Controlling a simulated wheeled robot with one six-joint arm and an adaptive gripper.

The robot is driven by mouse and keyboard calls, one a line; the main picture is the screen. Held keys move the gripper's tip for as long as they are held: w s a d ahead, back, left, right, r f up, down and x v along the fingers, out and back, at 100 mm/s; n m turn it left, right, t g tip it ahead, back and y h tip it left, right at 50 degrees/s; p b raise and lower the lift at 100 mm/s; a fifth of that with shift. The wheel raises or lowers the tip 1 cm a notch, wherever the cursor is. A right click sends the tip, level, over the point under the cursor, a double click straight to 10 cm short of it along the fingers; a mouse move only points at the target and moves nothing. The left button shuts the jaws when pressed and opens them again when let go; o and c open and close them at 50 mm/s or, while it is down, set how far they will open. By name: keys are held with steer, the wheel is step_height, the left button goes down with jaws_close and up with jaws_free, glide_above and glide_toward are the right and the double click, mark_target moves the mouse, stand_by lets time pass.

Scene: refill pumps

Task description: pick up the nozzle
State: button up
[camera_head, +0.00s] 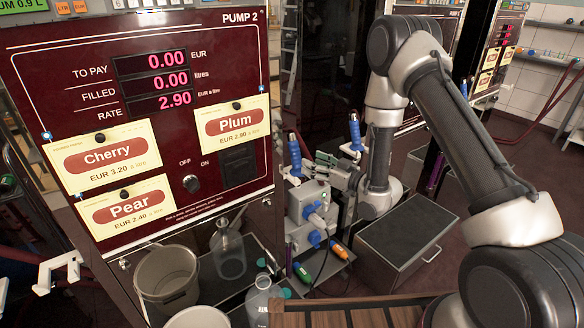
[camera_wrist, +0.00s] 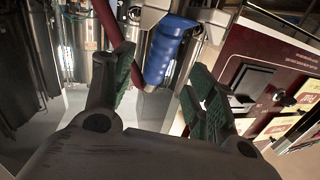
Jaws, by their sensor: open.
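A nozzle with a blue grip (camera_wrist: 165,50) hangs upright in the wrist view, just beyond and between my fingertips. My gripper (camera_wrist: 159,82) is open, with green-padded fingers to either side of the nozzle's lower end and nothing clearly held. In the head view my gripper (camera_head: 324,163) reaches left beside the pump. A blue-gripped nozzle (camera_head: 295,155) stands just left of its fingers, and another blue grip (camera_head: 355,132) shows behind my wrist. Contact between fingers and nozzle cannot be made out.
The pump panel (camera_head: 150,70) with price cards stands at the left. A grey unit with blue knobs (camera_head: 305,205) is below my gripper. A dark red hose (camera_wrist: 108,25) runs left of the nozzle. A bucket (camera_head: 167,275), bottles and a grey box (camera_head: 400,240) stand low down.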

mark_target(300, 159)
steer(key=x, duration=0.8)
steer(key=shift+f, duration=0.4)
steer(key=c, duration=1.2)
steer(key=shift+r, duration=0.1)
